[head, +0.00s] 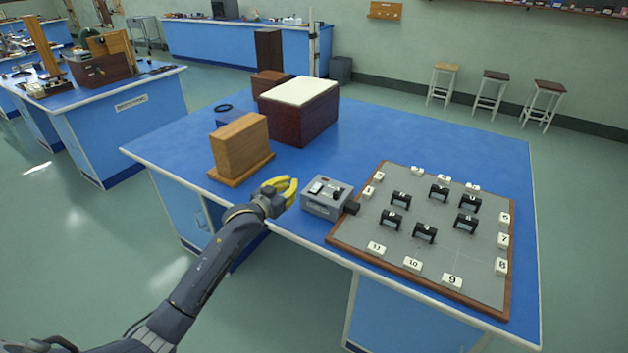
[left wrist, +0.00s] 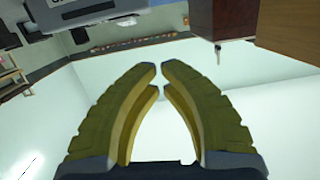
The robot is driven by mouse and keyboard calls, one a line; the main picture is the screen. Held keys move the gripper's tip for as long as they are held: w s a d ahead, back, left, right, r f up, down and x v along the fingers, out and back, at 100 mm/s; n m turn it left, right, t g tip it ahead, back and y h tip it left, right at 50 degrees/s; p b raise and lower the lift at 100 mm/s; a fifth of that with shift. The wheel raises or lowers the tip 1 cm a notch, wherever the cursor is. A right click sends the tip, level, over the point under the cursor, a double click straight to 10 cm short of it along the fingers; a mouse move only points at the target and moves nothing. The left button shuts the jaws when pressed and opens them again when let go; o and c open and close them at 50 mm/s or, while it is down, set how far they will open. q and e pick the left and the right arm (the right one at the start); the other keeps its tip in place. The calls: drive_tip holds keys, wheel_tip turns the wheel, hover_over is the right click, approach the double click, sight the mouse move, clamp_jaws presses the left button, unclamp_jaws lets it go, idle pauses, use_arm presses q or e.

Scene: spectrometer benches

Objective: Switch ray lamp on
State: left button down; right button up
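A grey box (head: 326,199) with a switch and a dark knob on its top stands near the front edge of the blue table; I take it to be the ray lamp. A short dark snout on its right side faces the grey board. My left gripper (head: 294,188) has yellow fingers and is just left of the box, apart from it. In the left wrist view the fingertips (left wrist: 159,70) almost meet with nothing between them. Part of a grey casing (left wrist: 90,12), probably the same box, shows at the top left there. Which way the switch is set cannot be told.
A grey board (head: 458,245) with a wooden rim, black arches and numbered white blocks lies to the right. A wooden block (head: 240,146) on a base stands behind-left of the gripper. A dark red box (head: 300,112) with a pale top stands farther back. The table's (head: 440,143) back right is clear.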

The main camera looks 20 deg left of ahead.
use_arm(q)
drive_tip(key=shift+h, duration=0.6)
drive_tip(key=d, duration=0.1)
drive_tip(key=s+d+r, duration=0.1)
drive_tip(key=d+r, duration=0.1)
drive_tip(key=shift+s+d, duration=0.2)
drive_tip(key=shift+d, duration=0.1)
drive_tip(key=shift+w, duration=0.1)
hover_over(317, 187)
drive_tip(key=shift+s+a+f, duration=0.3)
drive_tip(key=shift+s+f, duration=0.15)
drive_tip(key=shift+f, duration=0.1)
drive_tip(key=shift+w+d+f, duration=0.1)
drive_tip(key=shift+w+f, duration=0.1)
drive_tip(key=shift+f, duration=0.25)
drive_tip(key=shift+w+f, duration=0.15)
drive_tip(key=shift+f, duration=0.3)
drive_tip(key=shift+w+f, duration=0.15)
drive_tip(key=shift+f, duration=0.95)
drive_tip(key=shift+d, duration=0.1)
